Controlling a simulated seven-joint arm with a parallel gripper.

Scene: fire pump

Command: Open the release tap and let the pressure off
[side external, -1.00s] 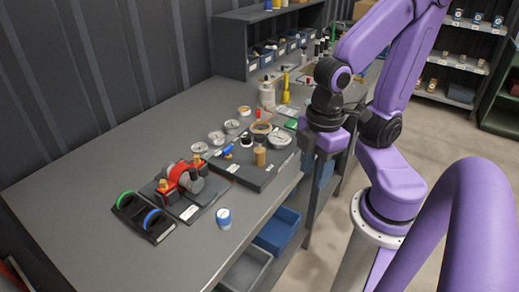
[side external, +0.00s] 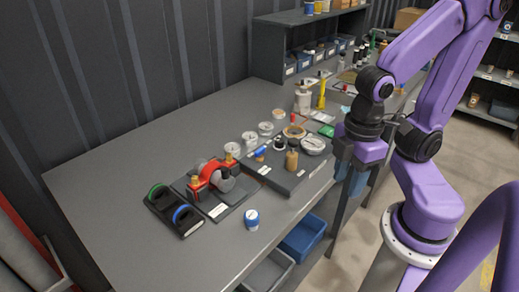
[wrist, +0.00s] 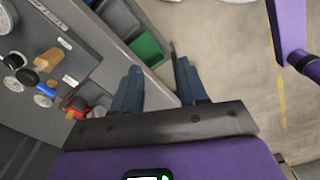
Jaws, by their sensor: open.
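A dark board (side external: 240,165) lies on the bench near its front edge. It carries a tan upright cylinder (side external: 291,161), a small blue part (side external: 261,153), a black knob (side external: 278,143) and a round white-faced gauge (side external: 314,146). I cannot tell which part is the release tap. My gripper (side external: 353,182) points down, just off the bench's front edge, right of the board and apart from it. In the wrist view my gripper (wrist: 157,78) is open with nothing between its fingers. The tan cylinder (wrist: 48,59) and blue part (wrist: 43,90) show left of the fingers there.
A red and grey pump-like assembly (side external: 215,178) with brass-coloured fittings stands left of the board. A blue-and-white cup (side external: 252,219) stands near the bench edge. A blue bin (side external: 303,238) sits below the edge. A bottle (side external: 303,97) stands behind. The bench's left part is clear.

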